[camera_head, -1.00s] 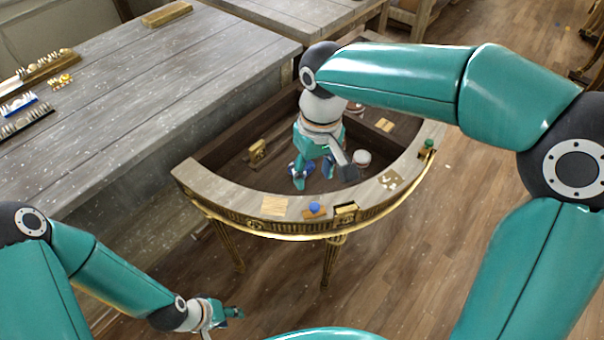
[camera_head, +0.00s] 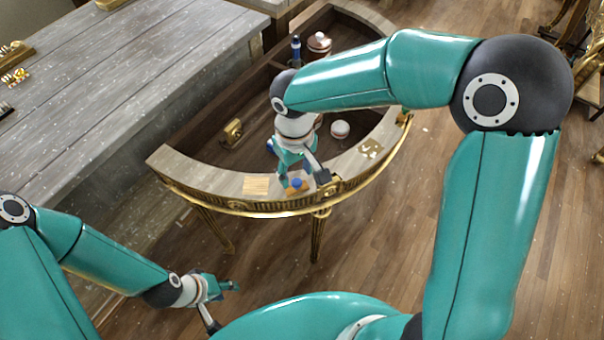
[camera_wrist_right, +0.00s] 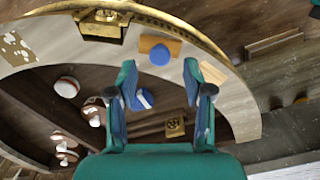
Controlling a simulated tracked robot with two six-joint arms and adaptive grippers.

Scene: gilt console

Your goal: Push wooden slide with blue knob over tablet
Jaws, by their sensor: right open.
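The wooden slide (camera_head: 291,191) with its blue knob (camera_head: 297,183) sits on the curved front rim of the console (camera_head: 222,179). The pale wooden tablet (camera_head: 256,185) lies on the rim to its left. In the right wrist view the slide (camera_wrist_right: 150,42), knob (camera_wrist_right: 160,55) and tablet (camera_wrist_right: 212,73) show apart from each other. My right gripper (camera_head: 290,172) is open, close to the knob; its open fingers (camera_wrist_right: 160,80) point toward the slide with nothing between them. My left gripper (camera_head: 225,287) hangs low at the left, away from the console; its jaw state is unclear.
A gilt box (camera_head: 330,187) stands on the rim just right of the slide. A spotted plate (camera_head: 370,148) lies farther right. Inside the console are a white round pot (camera_head: 340,130), a lidded jar (camera_head: 319,44) and a gilt block (camera_head: 232,132). A grey table (camera_head: 110,100) adjoins at left.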

